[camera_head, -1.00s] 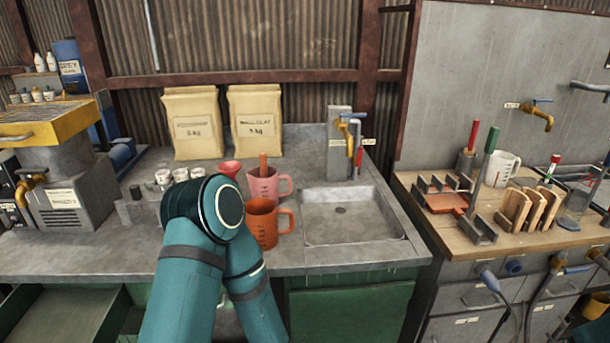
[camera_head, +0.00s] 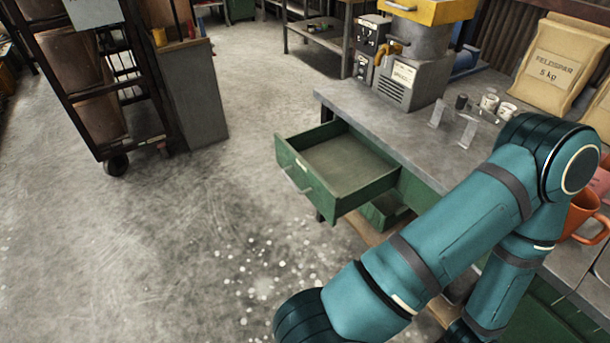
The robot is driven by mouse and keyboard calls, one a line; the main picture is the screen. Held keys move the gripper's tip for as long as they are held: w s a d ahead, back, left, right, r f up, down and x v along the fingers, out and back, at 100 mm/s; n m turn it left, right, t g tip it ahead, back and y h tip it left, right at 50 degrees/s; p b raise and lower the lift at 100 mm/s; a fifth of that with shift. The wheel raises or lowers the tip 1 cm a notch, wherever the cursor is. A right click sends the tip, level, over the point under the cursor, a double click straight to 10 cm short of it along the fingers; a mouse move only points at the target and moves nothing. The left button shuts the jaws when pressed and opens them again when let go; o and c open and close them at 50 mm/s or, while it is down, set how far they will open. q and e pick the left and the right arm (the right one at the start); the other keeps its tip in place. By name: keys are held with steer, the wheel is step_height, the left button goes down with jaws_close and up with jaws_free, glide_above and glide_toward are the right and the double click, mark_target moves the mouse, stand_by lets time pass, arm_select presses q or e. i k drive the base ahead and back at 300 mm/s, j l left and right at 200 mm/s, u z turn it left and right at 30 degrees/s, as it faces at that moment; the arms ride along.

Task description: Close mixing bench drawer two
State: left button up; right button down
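The mixing bench (camera_head: 365,105) has a grey top and green drawers. Its upper green drawer (camera_head: 318,192) is pulled far out towards the left and looks empty, with a pale bar handle on its front. A lower green drawer (camera_head: 386,208) shows below and behind it, also at least partly out; its front is mostly hidden. I cannot read which one is number two. One of my teal arms crosses the lower right, in front of the bench and to the right of the drawers. Neither gripper can be made out.
A yellow-topped machine (camera_head: 413,60) stands on the bench, with small jars (camera_head: 490,101), a clay bag (camera_head: 558,65) and an orange mug (camera_head: 580,215) to the right. A dark wheeled rack (camera_head: 105,90) stands at upper left. The concrete floor left of the drawers is clear.

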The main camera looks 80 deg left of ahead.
mark_target(338, 169)
steer(key=u, duration=2.7)
steer(key=i+l, duration=0.55)
steer(key=l, duration=0.3)
